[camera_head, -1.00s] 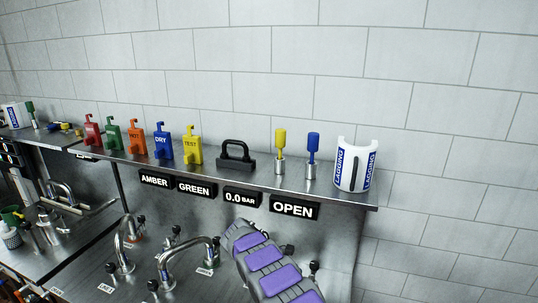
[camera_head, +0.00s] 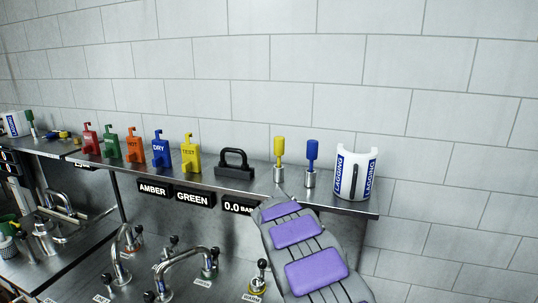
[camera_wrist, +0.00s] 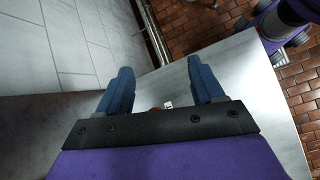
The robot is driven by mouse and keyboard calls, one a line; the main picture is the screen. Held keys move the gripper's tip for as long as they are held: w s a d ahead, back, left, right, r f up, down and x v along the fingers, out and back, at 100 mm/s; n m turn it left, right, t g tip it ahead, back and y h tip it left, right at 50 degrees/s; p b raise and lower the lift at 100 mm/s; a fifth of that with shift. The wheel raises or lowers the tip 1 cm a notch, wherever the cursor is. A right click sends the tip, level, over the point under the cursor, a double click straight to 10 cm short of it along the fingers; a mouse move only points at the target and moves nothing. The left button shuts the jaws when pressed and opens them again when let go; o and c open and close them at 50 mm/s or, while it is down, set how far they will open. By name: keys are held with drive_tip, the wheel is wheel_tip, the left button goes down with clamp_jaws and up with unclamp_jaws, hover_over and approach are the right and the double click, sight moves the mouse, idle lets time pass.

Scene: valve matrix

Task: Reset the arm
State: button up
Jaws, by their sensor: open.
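My gripper (camera_wrist: 161,92) shows in the wrist view as two blue fingers spread wide apart on a dark bar, with nothing between them. Behind the fingers are a grey metal surface (camera_wrist: 235,75) and a small red thing with a white tag (camera_wrist: 168,104), partly hidden by the bar. In the head view my grey and purple arm rises from the bottom and covers part of the panel under the shelf. The gripper itself does not show clearly there.
A metal shelf (camera_head: 230,187) holds several coloured hanging tags, a black handle (camera_head: 235,165), a yellow tool (camera_head: 279,155), a blue tool (camera_head: 312,160) and a white lagging shell (camera_head: 355,173). Curved pipes and small valves (camera_head: 258,278) stand below. Brick floor (camera_wrist: 190,25) shows in the wrist view.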

drive_tip(key=s+r+m+y+b, duration=0.1)
drive_tip(key=s+m, duration=0.3)
drive_tip(key=s, duration=1)
drive_tip(key=s+r+m+y+b, duration=0.1)
drive_tip(key=s+r+m+y, duration=0.3)
drive_tip(key=s, duration=1.1)
drive_tip(key=shift+d+y, duration=0.2)
drive_tip(key=shift+y, duration=0.1)
drive_tip(key=s+a+f+m, duration=0.1)
drive_tip(key=s, duration=0.2)
drive_tip(key=s+a+f+m+y, duration=0.1)
drive_tip(key=s, duration=0.3)
drive_tip(key=s+a+f+y+b, duration=0.1)
drive_tip(key=s+a, duration=0.1)
drive_tip(key=s, duration=0.1)
drive_tip(key=shift+s+m+t, duration=0.3)
drive_tip(key=shift+s+m, duration=0.1)
